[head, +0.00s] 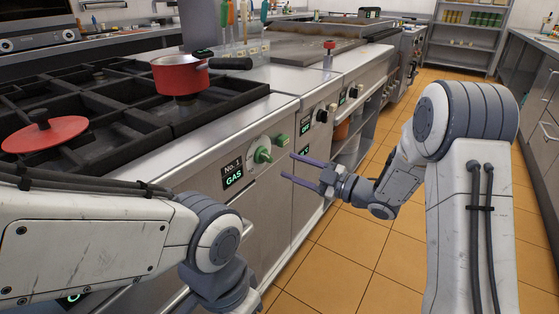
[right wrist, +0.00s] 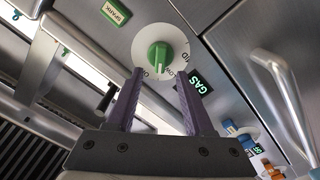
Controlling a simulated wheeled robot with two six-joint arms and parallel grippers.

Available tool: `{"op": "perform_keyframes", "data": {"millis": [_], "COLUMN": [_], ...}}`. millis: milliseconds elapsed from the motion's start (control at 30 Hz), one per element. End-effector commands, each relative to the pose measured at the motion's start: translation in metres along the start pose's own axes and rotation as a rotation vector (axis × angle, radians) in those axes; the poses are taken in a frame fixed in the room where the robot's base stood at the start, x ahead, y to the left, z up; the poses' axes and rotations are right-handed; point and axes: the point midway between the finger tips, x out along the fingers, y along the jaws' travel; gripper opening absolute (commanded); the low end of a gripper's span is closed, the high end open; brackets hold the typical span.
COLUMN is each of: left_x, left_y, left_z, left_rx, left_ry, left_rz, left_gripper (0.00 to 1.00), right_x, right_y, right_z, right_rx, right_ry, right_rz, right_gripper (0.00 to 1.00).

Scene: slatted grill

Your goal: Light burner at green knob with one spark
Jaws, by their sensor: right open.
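The green knob (head: 262,155) sits on a round white dial on the grill's front panel, beside a "No. 1" label and a lit GAS display (head: 234,177). In the right wrist view the knob (right wrist: 160,55) lies just beyond the fingertips, roughly centred between them. A green SPARK button (head: 281,140) is right of the knob; it also shows in the right wrist view (right wrist: 115,12). My right gripper (head: 288,165) is open and empty, pointing at the knob and apart from it. My left arm crosses the lower left; its fingers are out of view.
A red pot (head: 181,75) stands on the black grate (head: 128,119), with a red lid (head: 45,133) at the left. No flame is visible. More knobs (head: 321,115) line the panel farther right. In the right wrist view a metal handle (right wrist: 284,95) is at the right. The tiled floor is clear.

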Motion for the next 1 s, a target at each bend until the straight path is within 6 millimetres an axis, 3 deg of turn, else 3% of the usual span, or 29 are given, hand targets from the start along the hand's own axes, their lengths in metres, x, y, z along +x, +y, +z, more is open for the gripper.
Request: {"op": "perform_keyframes", "data": {"millis": [200, 433, 767, 1000], "left_x": [-0.004, -0.004, -0.004, -0.004], "left_y": [0.0, 0.0, 0.0, 0.0], "left_z": [0.0, 0.0, 0.0, 0.0], "left_rx": [0.0, 0.0, 0.0, 0.0], "left_ry": [0.0, 0.0, 0.0, 0.0], "left_rz": [0.0, 0.0, 0.0, 0.0], "left_gripper": [0.5, 0.5, 0.5, 0.5], "right_x": [-0.031, -0.037, -0.026, 0.002], "right_y": [0.001, 0.0, -0.001, -0.012], "right_z": [0.0, 0.0, 0.0, -0.001], "right_rx": [0.0, -0.001, -0.001, 0.053], "right_ry": [-0.002, 0.0, -0.062, -0.392], "right_rz": [0.002, 0.001, -0.008, -0.015], "right_gripper": [0.53, 0.53, 0.53, 0.53]}}
